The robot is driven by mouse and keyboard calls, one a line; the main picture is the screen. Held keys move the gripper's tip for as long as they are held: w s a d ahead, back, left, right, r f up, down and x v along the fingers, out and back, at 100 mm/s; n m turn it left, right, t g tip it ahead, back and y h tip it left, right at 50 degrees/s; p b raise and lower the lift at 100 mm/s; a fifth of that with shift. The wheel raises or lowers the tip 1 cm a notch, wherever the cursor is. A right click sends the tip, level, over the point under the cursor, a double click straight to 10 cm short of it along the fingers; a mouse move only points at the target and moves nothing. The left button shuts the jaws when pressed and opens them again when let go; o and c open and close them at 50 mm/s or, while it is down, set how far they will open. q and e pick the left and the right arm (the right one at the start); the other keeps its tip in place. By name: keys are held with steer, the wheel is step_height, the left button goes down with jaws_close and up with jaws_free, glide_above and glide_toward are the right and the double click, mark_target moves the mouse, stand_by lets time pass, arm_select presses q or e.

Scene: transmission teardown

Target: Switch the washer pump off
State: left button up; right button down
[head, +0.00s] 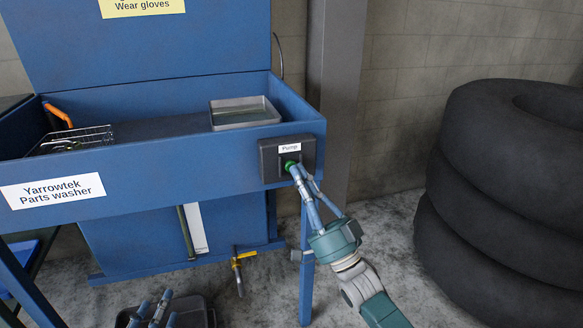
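The pump switch box (268,160) is a dark box labelled "Pump" on the front right of the blue parts washer (140,176). A green button (289,165) shows on its face. My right gripper (293,169) reaches up from the lower right with its fingers drawn together. Its fingertips are at the green button and partly cover it; I cannot tell whether they press it. My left gripper (156,302) is low at the bottom edge, well below the washer, with its fingertips apart and nothing between them. Its base is cut off by the picture edge.
A grey tray (245,122) and a wire basket (80,138) with parts sit in the washer basin, near an orange-handled item (57,114). A yellow-handled valve (242,257) is below. A grey post (335,90) stands behind; stacked tyres (490,220) fill the right.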

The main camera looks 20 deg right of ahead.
arm_select(q)
steer(key=f, duration=0.1)
steer(key=f+g, duration=0.1)
steer(key=s+f, duration=0.1)
steer(key=shift+s+a+g+y, duration=0.1)
steer(key=shift+a+g+y, duration=0.2)
arm_select(e)
steer(key=shift+s, duration=0.4)
arm_select(q)
steer(key=shift+p, duration=0.3)
steer(key=s+a+f+g+y+p, duration=0.1)
steer(key=s+a+f+g, duration=0.1)
steer(key=s+f+g, duration=0.2)
steer(key=s+a+f+g+y+p, duration=0.1)
steer(key=s+a+f+g+p, duration=0.1)
steer(key=s+f, duration=0.6)
steer(key=s+a+g, duration=0.1)
steer(key=s+g, duration=0.1)
steer(key=shift+s+a+f+n+g, duration=0.2)
steer(key=shift+s+n+g, duration=0.1)
steer(key=shift+s+g, duration=0.1)
arm_select(e)
steer(key=s, duration=0.6)
steer(key=shift+d, duration=0.15)
steer(key=shift+f, duration=0.1)
